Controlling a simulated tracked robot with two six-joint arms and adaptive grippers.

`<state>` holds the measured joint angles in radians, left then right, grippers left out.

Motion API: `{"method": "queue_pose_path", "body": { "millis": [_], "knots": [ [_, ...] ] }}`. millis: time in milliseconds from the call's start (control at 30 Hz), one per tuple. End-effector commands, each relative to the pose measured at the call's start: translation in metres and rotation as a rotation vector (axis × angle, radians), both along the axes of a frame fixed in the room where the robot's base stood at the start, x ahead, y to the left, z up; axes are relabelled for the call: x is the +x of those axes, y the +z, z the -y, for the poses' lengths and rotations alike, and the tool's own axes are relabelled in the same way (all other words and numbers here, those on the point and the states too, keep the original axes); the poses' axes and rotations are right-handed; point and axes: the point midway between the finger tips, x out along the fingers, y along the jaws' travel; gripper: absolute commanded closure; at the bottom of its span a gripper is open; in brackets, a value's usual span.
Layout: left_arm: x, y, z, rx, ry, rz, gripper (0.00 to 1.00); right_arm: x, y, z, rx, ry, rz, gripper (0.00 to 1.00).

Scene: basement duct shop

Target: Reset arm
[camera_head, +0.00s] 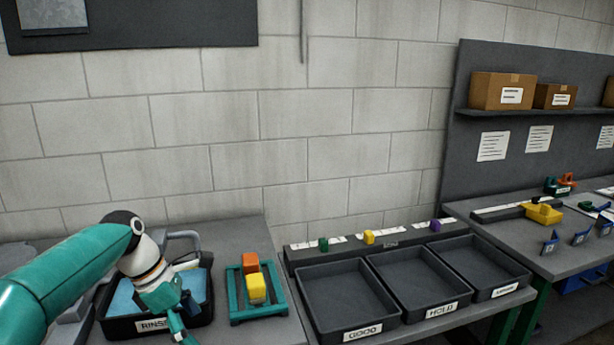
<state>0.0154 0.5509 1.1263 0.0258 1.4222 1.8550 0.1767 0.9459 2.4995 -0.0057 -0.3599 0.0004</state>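My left arm comes in from the left, teal with a white wrist. Its gripper (180,328) points down in front of the black tub labelled RINSE (204,318) and hides part of it. The fingertips run to the bottom edge of the head view, so I cannot tell whether they are open or shut or hold anything. My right gripper is not in view.
A teal rack (279,303) holds an orange block (250,262) and a yellow block (257,289). Right of it stand dark trays labelled GOOD (362,333) and HOLD (441,311), and a third tray (505,291). A side bench (560,260) carries small parts.

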Motion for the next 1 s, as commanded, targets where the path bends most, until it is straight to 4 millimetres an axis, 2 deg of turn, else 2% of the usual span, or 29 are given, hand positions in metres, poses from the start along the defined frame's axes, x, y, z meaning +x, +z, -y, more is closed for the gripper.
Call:
{"method": "queue_pose_path", "body": {
  "millis": [33, 267, 367, 467, 567, 600, 667, 700, 800, 900, 1000],
  "knots": [
    [-0.004, -0.015, 0.002, 0.000, -0.007, -0.037, 0.11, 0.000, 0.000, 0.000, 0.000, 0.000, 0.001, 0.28],
    [-0.028, -0.078, 0.012, -0.004, -0.034, -0.192, 0.11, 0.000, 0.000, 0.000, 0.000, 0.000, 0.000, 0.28],
    [-0.041, -0.115, 0.018, -0.008, -0.056, -0.248, 0.11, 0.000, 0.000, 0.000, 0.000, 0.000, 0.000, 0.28],
    [-0.061, -0.160, 0.026, -0.017, -0.108, -0.293, 0.11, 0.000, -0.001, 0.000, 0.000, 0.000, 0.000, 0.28],
    [-0.093, -0.217, 0.038, -0.037, -0.209, -0.315, 0.11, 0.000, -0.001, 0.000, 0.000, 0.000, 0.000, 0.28],
    [-0.110, -0.242, 0.045, -0.050, -0.266, -0.312, 0.11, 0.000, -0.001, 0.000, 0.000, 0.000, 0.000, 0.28],
    [-0.139, -0.277, 0.054, -0.072, -0.365, -0.291, 0.11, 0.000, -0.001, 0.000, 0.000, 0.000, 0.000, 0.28],
    [-0.161, -0.298, 0.061, -0.088, -0.439, -0.268, 0.11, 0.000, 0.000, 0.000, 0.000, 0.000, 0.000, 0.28],
    [-0.214, -0.340, 0.077, -0.126, -0.644, -0.168, 0.11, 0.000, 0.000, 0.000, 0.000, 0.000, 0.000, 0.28],
    [-0.259, -0.364, 0.089, -0.146, -0.862, -0.028, 0.11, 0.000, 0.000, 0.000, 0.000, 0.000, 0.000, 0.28],
    [-0.288, -0.374, 0.097, -0.131, -1.084, 0.147, 0.11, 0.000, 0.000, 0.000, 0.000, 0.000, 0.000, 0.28]
  ]
}}
